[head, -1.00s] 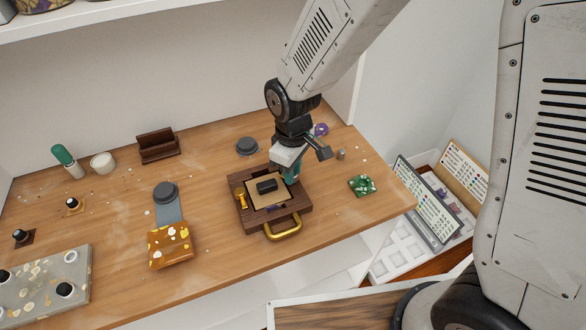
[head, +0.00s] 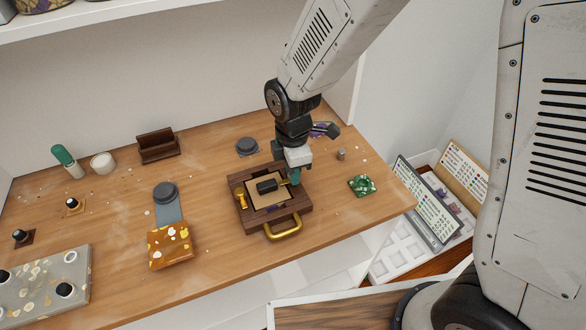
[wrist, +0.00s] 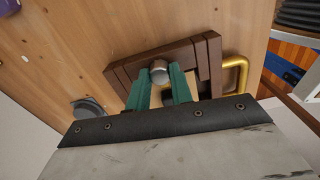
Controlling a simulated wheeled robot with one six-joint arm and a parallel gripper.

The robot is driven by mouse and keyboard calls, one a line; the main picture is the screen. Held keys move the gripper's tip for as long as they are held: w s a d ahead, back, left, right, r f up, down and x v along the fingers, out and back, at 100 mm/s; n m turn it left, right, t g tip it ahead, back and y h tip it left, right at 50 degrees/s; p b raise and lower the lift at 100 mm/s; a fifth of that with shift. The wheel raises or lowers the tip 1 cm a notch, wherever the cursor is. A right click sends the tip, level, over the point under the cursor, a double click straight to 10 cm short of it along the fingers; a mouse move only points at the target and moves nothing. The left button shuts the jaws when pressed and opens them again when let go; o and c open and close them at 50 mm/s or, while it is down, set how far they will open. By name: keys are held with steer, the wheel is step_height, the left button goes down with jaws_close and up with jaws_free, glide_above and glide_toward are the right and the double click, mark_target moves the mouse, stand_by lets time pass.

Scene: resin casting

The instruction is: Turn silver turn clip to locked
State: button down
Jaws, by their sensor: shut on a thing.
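A dark wooden frame (head: 246,221) lies on the bench, with a tan panel holding a black block (head: 267,186) inside it. A gold clip (head: 240,197) sits on its left side and a gold handle (head: 284,230) on its front. My gripper (head: 294,180) points down at the frame's right side. In the wrist view the green fingers of my gripper (wrist: 160,82) are shut on the silver turn clip (wrist: 159,70), whose round top shows between the tips. The clip is hidden in the head view, and its angle cannot be told.
A green speckled piece (head: 362,186) and a small grey cylinder (head: 341,154) lie to the right. An amber block (head: 170,246) and a grey paddle-like tool (head: 166,200) lie to the left. A grey round piece (head: 247,146) is behind the frame.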

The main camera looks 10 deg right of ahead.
steer(key=shift+n, duration=0.6)
steer(key=c, duration=1.2)
jaws_free()
steer(key=shift+c, duration=0.2)
steer(key=shift+r, duration=0.1)
step_height(320, 180, up, 8)
steer(key=shift+f, duration=0.2)
